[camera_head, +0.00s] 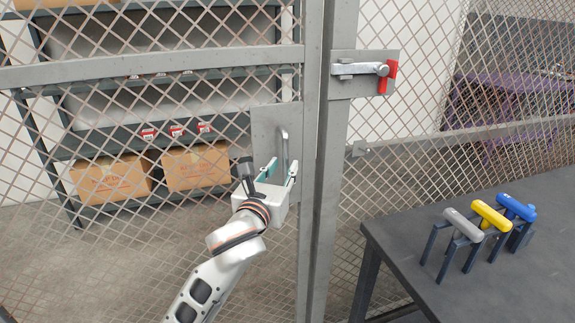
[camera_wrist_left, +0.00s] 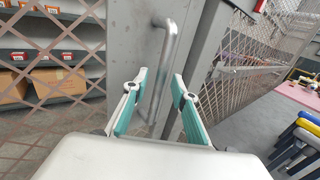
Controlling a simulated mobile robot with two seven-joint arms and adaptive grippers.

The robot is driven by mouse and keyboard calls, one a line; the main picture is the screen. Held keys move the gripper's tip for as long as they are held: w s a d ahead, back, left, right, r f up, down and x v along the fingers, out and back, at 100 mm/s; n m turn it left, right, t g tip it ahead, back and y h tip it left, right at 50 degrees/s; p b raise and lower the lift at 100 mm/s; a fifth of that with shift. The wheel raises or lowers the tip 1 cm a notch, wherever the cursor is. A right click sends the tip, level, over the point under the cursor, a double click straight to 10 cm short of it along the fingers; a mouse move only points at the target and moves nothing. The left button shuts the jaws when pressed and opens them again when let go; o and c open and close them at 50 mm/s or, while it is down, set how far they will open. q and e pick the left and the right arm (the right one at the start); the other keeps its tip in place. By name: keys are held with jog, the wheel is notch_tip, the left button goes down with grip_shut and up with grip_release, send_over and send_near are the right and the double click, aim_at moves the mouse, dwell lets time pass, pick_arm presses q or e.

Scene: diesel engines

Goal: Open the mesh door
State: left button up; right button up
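The mesh door (camera_head: 150,68) on the left has a metal frame and a grey plate (camera_head: 265,125) with a vertical metal pull handle (camera_head: 284,148). My left gripper (camera_head: 281,168) is just in front of the handle's lower part, fingers open. In the left wrist view, the handle (camera_wrist_left: 170,50) runs down between the two green-padded fingers (camera_wrist_left: 160,82); I cannot tell whether they touch it. A latch with a metal bolt (camera_head: 358,69) and a red end (camera_head: 390,76) sits right of the central upright (camera_head: 315,150). My right gripper is not in view.
Behind the mesh stands a shelf (camera_head: 100,142) with cardboard boxes (camera_head: 197,166). At right, a dark table (camera_head: 480,285) holds grey (camera_head: 463,225), yellow (camera_head: 491,215) and blue (camera_head: 516,207) handled pieces. Bare floor lies beneath the mesh.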

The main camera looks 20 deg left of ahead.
pick_arm(q)
jog(key=shift+w, duration=1.25)
grip_shut()
jog(key=shift+s, duration=0.1)
